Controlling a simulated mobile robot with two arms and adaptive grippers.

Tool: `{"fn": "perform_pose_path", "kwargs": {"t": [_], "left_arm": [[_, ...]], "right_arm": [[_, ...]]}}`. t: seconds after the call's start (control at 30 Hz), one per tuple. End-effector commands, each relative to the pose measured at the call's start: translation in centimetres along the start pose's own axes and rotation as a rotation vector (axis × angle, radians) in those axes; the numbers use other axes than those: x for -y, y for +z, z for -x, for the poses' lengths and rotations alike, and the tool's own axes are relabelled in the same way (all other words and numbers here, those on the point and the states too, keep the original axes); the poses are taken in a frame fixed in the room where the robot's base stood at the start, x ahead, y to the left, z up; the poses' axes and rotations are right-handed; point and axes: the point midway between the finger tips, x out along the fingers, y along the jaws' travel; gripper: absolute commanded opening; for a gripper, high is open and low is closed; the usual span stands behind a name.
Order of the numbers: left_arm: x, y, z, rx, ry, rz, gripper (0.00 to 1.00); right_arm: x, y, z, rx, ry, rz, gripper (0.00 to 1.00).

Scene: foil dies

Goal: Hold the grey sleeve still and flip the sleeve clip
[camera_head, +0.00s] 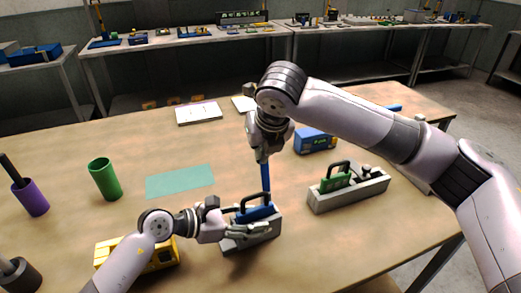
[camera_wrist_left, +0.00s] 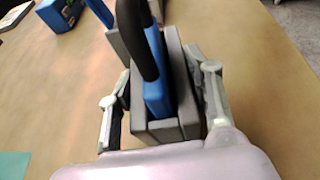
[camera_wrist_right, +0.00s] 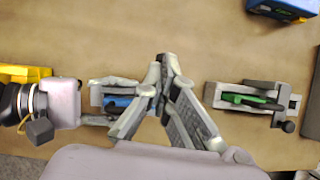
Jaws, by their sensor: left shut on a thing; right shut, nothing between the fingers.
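The grey sleeve (camera_head: 252,241) stands on the table with a blue insert (camera_head: 256,212) and its black handle in it. My left gripper (camera_head: 238,230) is shut on the sleeve, one finger on each side, as the left wrist view shows (camera_wrist_left: 160,90). A thin blue upright piece (camera_head: 265,178), which looks like the sleeve clip, rises at the sleeve's far end. My right gripper (camera_head: 262,152) is shut and empty above it, fingers pointing down; its tips meet in the right wrist view (camera_wrist_right: 166,60). I cannot tell whether they touch the blue piece.
A second grey sleeve (camera_head: 348,197) with a green insert (camera_head: 335,182) stands to the right. A blue box (camera_head: 315,141) is behind. A yellow block (camera_head: 163,255) lies near my left arm. Green (camera_head: 104,179) and purple (camera_head: 32,199) cups stand left; a teal mat (camera_head: 180,181) lies flat.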

Motion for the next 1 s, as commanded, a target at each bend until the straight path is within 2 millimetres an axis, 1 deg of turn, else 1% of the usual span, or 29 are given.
{"fn": "perform_pose_path", "kwargs": {"t": [0.03,0.13,0.27,0.37,0.47,0.57,0.8,0.9,1.0], "left_arm": [[0.2,0.0,-0.1,0.001,-0.005,0.001,0.09],[0.2,0.0,-0.1,0.001,-0.005,0.003,0.09],[0.2,0.0,-0.1,0.002,-0.004,0.005,0.09],[0.2,0.0,-0.1,0.002,-0.004,0.005,0.09],[0.1,0.0,-0.1,0.002,-0.004,0.006,0.09],[0.1,0.0,-0.1,0.002,-0.003,0.006,0.09],[0.1,0.0,-0.1,0.002,-0.002,0.006,0.09],[0.1,0.0,-0.1,0.001,-0.002,0.006,0.09],[0.1,0.0,0.0,0.001,-0.002,0.006,0.09]], "right_arm": [[0.1,-0.6,-0.2,-0.009,-0.001,0.001,0.0],[0.2,-1.1,-0.1,-0.01,-0.002,0.001,0.0],[0.2,-1.4,0.0,-0.012,-0.002,0.001,0.0],[0.1,-1.4,0.6,-0.01,-0.001,0.002,0.0],[0.0,-1.4,2.0,-0.006,0.0,0.002,0.0],[-0.1,-1.5,4.2,0.001,0.001,0.003,0.0],[-0.2,0.2,9.7,0.003,0.0,0.0,0.0],[-0.3,0.6,11.4,0.002,0.001,0.001,0.0],[-0.4,1.0,12.7,0.001,0.001,0.0,0.0]]}}
